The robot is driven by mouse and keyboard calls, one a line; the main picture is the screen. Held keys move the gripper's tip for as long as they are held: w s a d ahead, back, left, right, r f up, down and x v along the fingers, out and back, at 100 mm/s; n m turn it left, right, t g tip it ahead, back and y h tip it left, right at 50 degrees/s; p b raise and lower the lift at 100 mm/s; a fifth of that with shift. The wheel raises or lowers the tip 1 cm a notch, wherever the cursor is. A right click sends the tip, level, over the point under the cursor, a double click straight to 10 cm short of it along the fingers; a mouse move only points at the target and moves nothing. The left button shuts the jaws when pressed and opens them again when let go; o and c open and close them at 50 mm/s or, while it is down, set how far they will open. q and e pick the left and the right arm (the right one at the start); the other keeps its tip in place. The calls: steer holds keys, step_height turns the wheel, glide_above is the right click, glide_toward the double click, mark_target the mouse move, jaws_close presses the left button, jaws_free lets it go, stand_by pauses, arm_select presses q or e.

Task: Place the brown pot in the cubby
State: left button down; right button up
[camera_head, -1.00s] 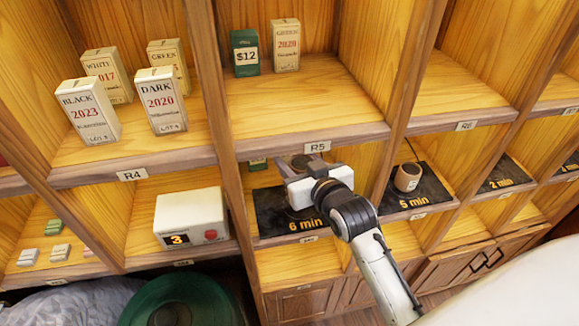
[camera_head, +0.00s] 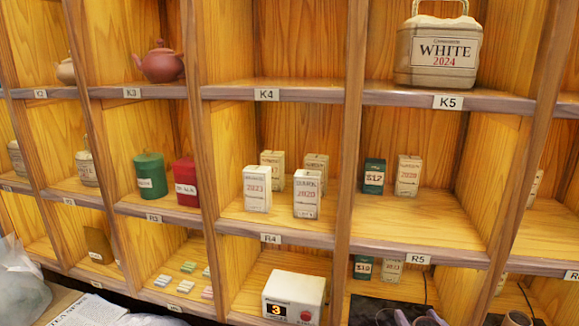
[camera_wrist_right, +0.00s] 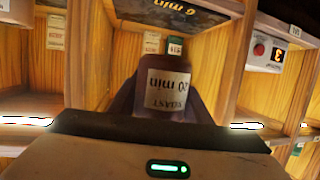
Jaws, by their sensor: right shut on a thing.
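The brown pot (camera_wrist_right: 165,60) shows in the right wrist view as a dark brown container with a pale label, upside down in that picture. My right gripper (camera_wrist_right: 165,100) is shut on it, with dark fingers on both sides. In the head view only the top of my right gripper (camera_head: 410,318) shows at the bottom edge, in front of the lower cubby below R5. That cubby holds a black timer mat (camera_wrist_right: 175,12), a green tin (camera_head: 363,267) and a pale tin (camera_head: 390,270). My left gripper is not in view.
Wooden dividers and shelf edges frame the cubbies. A timer box (camera_head: 293,297) reading 3 stands left of the gripper's cubby. Above are several pale tins (camera_head: 257,188), a reddish teapot (camera_head: 160,65) in K3 and a large WHITE canister (camera_head: 438,55) in K5. R5's front is clear.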

steer(key=shift+s+d+r+y, duration=0.15)
steer(key=shift+s+d+y, duration=0.15)
steer(key=shift+s, duration=0.3)
steer(key=shift+s+d+f+n+y, duration=0.15)
steer(key=shift+f+n+y, duration=0.1)
steer(key=shift+n+y, duration=0.3)
steer(key=shift+s+d+f+n+y, duration=0.15)
steer(key=shift+f+n+y, duration=0.05)
steer(key=shift+n+y, duration=0.3)
steer(key=s+n+y, duration=0.1)
steer(key=s+a+r+n+g+y, duration=0.1)
steer(key=s+y, duration=0.1)
steer(key=s+r+n+y, duration=0.1)
steer(key=shift+s+a+n+y, duration=0.15)
steer(key=shift+s+n+y, duration=0.1)
steer(key=shift+n, duration=0.1)
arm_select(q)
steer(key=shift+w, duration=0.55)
arm_select(e)
steer(key=s+a+r+n+g+y, duration=0.5)
steer(key=s+r, duration=0.2)
steer(key=s, duration=0.1)
steer(key=shift+s+n+y, duration=0.2)
steer(key=shift+n+y, duration=0.1)
steer(key=shift+n, duration=0.1)
